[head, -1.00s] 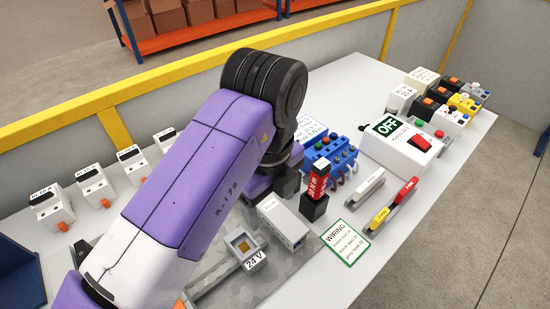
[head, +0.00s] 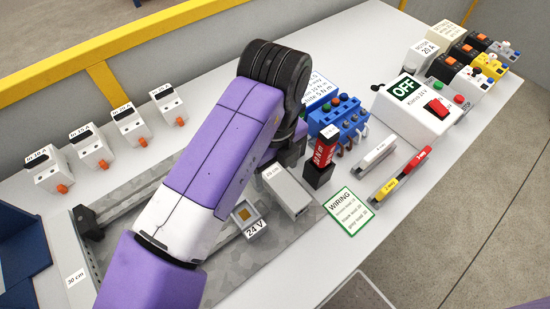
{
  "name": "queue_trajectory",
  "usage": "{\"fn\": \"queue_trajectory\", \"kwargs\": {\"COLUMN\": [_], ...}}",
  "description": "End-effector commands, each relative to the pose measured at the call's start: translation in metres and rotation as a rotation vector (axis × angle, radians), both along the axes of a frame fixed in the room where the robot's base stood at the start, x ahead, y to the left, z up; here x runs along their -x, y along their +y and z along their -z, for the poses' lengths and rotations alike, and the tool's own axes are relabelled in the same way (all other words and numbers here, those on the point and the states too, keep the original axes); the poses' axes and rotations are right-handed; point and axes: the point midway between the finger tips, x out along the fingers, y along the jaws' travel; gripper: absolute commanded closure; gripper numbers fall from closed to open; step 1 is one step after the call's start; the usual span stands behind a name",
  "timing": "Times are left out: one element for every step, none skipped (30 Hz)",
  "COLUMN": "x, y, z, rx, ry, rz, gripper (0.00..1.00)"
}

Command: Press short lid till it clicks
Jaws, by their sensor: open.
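A short light grey box-shaped duct (head: 287,193) marked 20 cm lies on the metal plate in the middle of the table. Its pale top face looks like the short lid; I cannot tell whether that lid is fully seated. My gripper (head: 290,157) points down at the far end of this duct, right beside or over it. The arm and wrist hide part of it, so the fingertips and any contact are not clear. I see nothing held in it.
Behind are a blue terminal block (head: 338,122) and a white OFF box (head: 415,105). A 24 V socket (head: 247,216) sits left of the duct. A green-edged WIRING card (head: 348,211) lies at right.

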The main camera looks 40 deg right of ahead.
Motion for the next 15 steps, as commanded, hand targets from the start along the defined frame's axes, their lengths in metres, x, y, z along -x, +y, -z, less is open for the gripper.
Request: {"fn": "queue_trajectory", "kwargs": {"x": [0.0002,0.0002,0.0002,0.0001,0.0001,0.0001,0.0001,0.0001,0.0001,0.0,0.0,0.0,0.0,0.0,0.0], "y": [0.0,0.0,0.0,0.0,0.0,0.0,0.0,0.0,0.0,0.0,0.0,0.0,0.0,0.0,0.0], "z": [0.0022,0.003,0.0036,0.0039,0.004,0.004,0.0039,0.0039,0.0038,0.0038,0.0038,0.0037,0.0037,0.0037,0.0036], "rx": [0.0,0.0,0.0,0.0,0.0,0.0,0.0,0.0,0.0,0.0,0.0,0.0,0.0,0.0,0.0], "ry": [0.0,0.0,0.0,0.0,0.0,0.0,0.0,0.0,0.0,0.0,0.0,0.0,0.0,0.0,0.0], "rz": [0.0,0.0,0.0,0.0,0.0,0.0,0.0,0.0,0.0,0.0,0.0,0.0,0.0,0.0,0.0], "gripper": [0.28,0.28,0.28,0.28,0.28,0.28,0.28,0.28,0.28,0.3,0.36,0.44,0.5,0.56,0.64]}}
